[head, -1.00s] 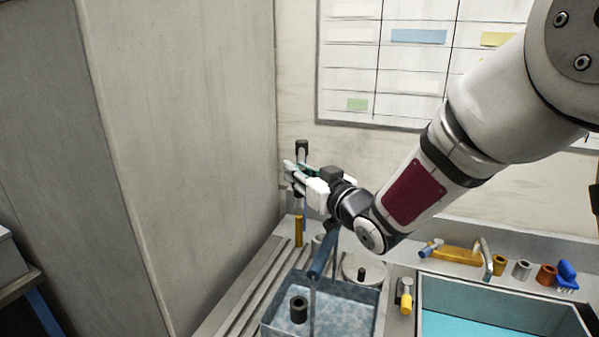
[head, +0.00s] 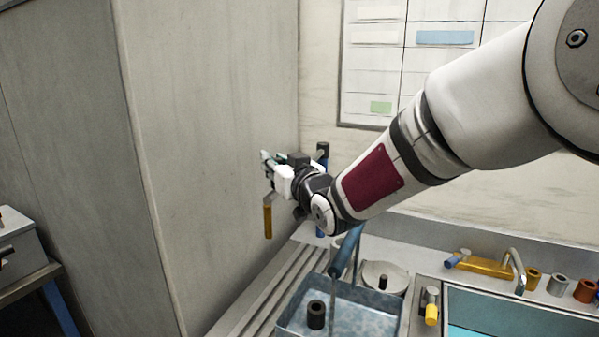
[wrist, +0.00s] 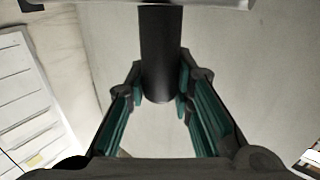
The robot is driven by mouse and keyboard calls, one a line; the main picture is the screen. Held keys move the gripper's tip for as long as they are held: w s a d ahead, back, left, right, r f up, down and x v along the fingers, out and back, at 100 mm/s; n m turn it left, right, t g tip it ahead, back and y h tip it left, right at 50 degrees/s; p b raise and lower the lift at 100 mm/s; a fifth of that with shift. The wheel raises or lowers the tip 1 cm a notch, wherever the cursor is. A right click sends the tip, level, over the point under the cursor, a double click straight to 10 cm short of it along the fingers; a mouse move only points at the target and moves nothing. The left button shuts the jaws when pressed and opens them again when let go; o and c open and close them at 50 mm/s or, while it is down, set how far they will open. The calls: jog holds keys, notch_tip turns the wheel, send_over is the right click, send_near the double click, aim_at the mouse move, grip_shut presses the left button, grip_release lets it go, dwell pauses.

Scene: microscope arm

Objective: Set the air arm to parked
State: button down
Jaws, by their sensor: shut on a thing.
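My gripper (head: 267,167) is near the tall grey wall panel at the left, above the counter. Its teal-padded fingers are closed around a dark cylinder (wrist: 160,55), which fills the gap between them in the wrist view. This cylinder looks like part of the air arm. An orange tube (head: 267,221) hangs down just below the fingers, apparently the arm's end. A blue post with a black cap (head: 323,149) stands behind my wrist, apparently the arm's pivot. The link between post and tube is mostly hidden by my gripper.
A blue tap-like spout (head: 346,252) rises over a water-filled basin (head: 279,326). The panel (head: 215,150) limits room on the left. Ribbed counter (head: 265,290) is bare.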

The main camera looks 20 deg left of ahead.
jog(key=shift+a, duration=1.25)
jog(key=c, duration=1.4)
grip_release()
jog(key=shift+s, duration=0.1)
jog(key=shift+o, duration=0.2)
jog(key=v, duration=1.2)
